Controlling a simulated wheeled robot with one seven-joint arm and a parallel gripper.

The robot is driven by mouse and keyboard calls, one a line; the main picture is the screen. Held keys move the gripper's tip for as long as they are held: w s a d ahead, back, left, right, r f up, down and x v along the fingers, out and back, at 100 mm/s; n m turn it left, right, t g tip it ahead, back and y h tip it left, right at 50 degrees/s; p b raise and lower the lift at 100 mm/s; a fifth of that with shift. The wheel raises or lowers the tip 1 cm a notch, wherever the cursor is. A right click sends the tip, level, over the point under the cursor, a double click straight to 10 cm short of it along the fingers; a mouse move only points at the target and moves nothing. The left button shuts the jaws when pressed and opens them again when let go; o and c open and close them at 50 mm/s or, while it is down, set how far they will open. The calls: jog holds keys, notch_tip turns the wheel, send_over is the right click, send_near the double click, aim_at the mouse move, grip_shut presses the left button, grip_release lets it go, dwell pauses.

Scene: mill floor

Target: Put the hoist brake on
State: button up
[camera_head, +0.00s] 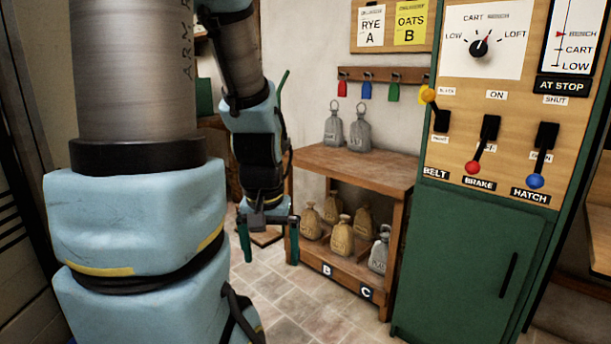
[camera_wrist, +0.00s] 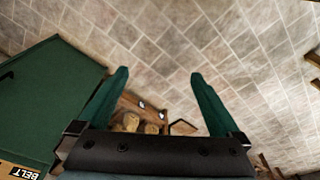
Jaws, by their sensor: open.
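The brake lever (camera_head: 471,168) has a red knob and points down, just above the BRAKE label (camera_head: 479,184). An ON label (camera_head: 496,95) sits above its black slot; the label below is partly hidden by the lever. The lever is on the wooden panel of the green cabinet (camera_head: 467,265) at the right. My gripper (camera_head: 268,236) hangs low, left of the cabinet and in front of the bench, well away from the lever. Its green fingers are open and empty. In the wrist view, my gripper (camera_wrist: 159,77) has tiled floor between its fingers; the lever is not seen there.
The yellow belt lever (camera_head: 429,95) points up and the blue hatch lever (camera_head: 536,181) points down, flanking the brake lever. A wooden bench (camera_head: 350,163) with weights and sacks stands left of the cabinet. Tiled floor (camera_head: 300,310) is clear in front.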

notch_tip(320, 180, up, 12)
jog(key=p, duration=0.9)
jog(key=shift+p, duration=0.35)
